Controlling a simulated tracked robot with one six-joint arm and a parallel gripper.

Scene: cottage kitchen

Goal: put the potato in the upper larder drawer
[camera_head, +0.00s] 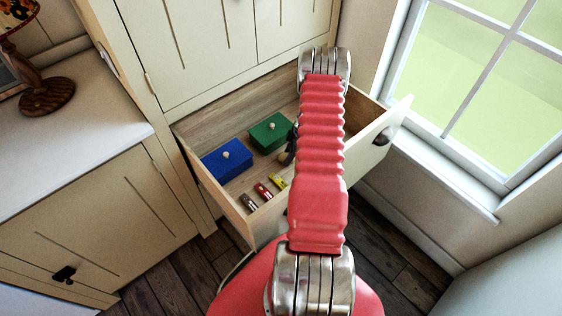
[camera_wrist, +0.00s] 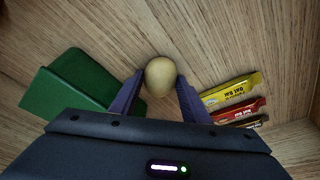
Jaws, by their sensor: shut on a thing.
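The potato (camera_wrist: 161,76) is pale brown and sits between the two dark fingers of my gripper (camera_wrist: 161,84) in the wrist view. My gripper is shut on it. In the head view my red arm reaches over the pulled-out wooden drawer (camera_head: 226,116) under the cream larder doors. The arm hides most of the gripper there; a small brownish part of the potato (camera_head: 283,158) shows beside it. The potato is over the drawer's inside; I cannot tell whether it touches the floor of the drawer.
In the drawer are a blue box (camera_head: 227,160), a green box (camera_head: 270,132) and several small wrapped bars (camera_head: 263,191). In the wrist view the green box (camera_wrist: 68,88) is left of the fingers and the yellow bar (camera_wrist: 231,91) right. A window (camera_head: 480,80) is at right.

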